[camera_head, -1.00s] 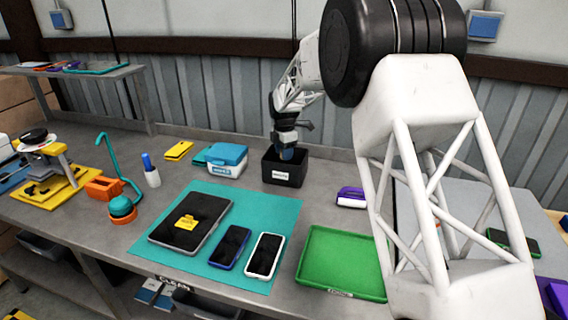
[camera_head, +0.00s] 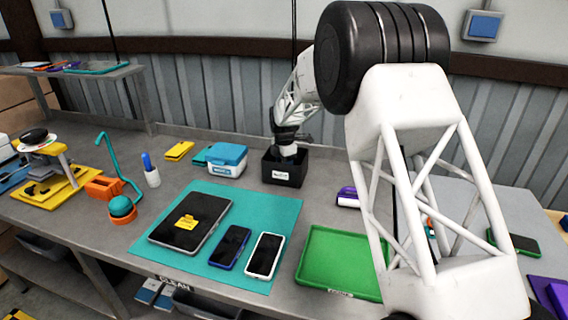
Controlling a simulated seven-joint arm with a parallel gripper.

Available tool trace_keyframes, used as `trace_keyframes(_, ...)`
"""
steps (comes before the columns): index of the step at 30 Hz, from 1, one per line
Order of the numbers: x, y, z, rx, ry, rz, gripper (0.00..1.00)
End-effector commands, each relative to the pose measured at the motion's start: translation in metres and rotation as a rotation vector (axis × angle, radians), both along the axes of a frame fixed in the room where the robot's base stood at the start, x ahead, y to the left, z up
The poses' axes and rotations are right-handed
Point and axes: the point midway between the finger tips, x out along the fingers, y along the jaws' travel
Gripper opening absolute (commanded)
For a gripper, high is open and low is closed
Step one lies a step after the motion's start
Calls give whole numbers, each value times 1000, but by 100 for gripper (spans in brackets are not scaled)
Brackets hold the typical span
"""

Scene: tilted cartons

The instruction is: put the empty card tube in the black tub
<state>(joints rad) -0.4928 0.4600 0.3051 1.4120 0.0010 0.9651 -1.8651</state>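The black tub (camera_head: 281,178), with a white label on its front, stands upright at the back of the bench. My gripper (camera_head: 288,151) points down at the tub's opening, and its lower end is inside or just above the rim. A small pale part shows below the dark wrist; I cannot tell whether it is part of my gripper or something held. The fingertips are too small and too hidden by the tub to tell open from shut. I cannot make out the card tube anywhere; the inside of the tub is mostly hidden.
A blue-lidded white box (camera_head: 226,160) stands close to the tub's left. A teal mat (camera_head: 275,208) with a tablet and two phones lies in front, with a green tray (camera_head: 338,262) to its right. A purple and white item (camera_head: 348,197) lies right of the tub.

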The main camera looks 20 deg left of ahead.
Motion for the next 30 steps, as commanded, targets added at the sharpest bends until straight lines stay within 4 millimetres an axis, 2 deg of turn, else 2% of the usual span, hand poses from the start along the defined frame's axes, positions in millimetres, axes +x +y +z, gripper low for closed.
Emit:
trace_keyframes(7, 0, 0, -5, 0, 0, 0, 19)
trace_keyframes(8, 0, 0, -5, 0, 0, 0, 49)
trace_keyframes(12, 0, 0, -5, 0, 0, 0, 70)
trace_keyframes(23, 0, 0, -3, 1, -1, 0, 70)
trace_keyframes(30, 0, 0, 13, 1, -2, 0, 70)
